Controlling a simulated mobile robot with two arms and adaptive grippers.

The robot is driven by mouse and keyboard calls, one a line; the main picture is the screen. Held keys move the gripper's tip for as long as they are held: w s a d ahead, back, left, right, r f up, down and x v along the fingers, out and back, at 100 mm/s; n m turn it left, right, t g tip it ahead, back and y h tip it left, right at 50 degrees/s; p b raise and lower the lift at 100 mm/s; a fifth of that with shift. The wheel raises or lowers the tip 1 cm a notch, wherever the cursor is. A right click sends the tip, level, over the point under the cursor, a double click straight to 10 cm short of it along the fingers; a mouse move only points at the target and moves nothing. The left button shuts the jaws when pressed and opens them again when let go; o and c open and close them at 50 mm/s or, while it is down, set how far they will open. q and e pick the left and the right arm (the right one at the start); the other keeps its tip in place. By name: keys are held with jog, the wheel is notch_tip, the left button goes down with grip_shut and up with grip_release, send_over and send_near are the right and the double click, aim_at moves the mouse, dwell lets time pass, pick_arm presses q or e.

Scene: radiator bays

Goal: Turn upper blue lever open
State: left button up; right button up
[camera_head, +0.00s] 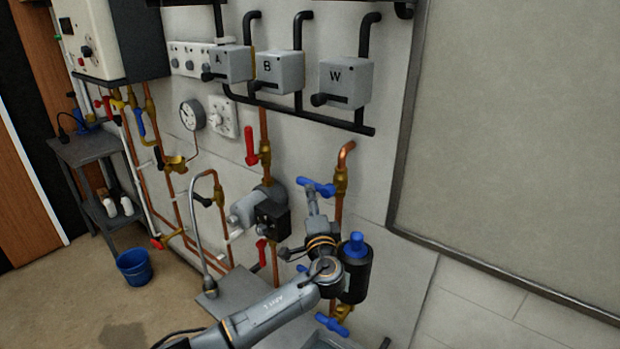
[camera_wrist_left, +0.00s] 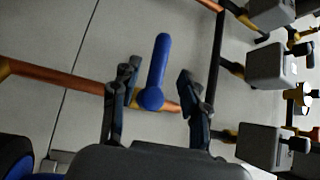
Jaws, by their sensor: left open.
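The upper blue lever (camera_head: 325,190) sits on a brass valve on a vertical copper pipe at the right of the pipework, and lies across the pipe. In the left wrist view the blue lever (camera_wrist_left: 157,65) stands between the two dark fingers, with a gap on both sides. My left gripper (camera_head: 312,192) is open right in front of the lever and partly hides it. In the left wrist view my left gripper (camera_wrist_left: 158,85) shows both fingers apart. My right gripper does not show.
A black canister with a blue top (camera_head: 354,262) stands below the lever, close to my left wrist. A lower blue lever (camera_head: 332,324) is beneath it. A grey pump (camera_head: 252,210) and a red lever (camera_head: 251,146) are to the left. Grey boxes A, B and W (camera_head: 345,82) hang above.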

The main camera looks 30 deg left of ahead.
pick_arm(q)
jog(key=p+x, duration=0.1)
jog(key=x, duration=0.6)
jog(key=shift+w+a+p, duration=0.1)
jog(key=shift+p, duration=0.3)
grip_shut()
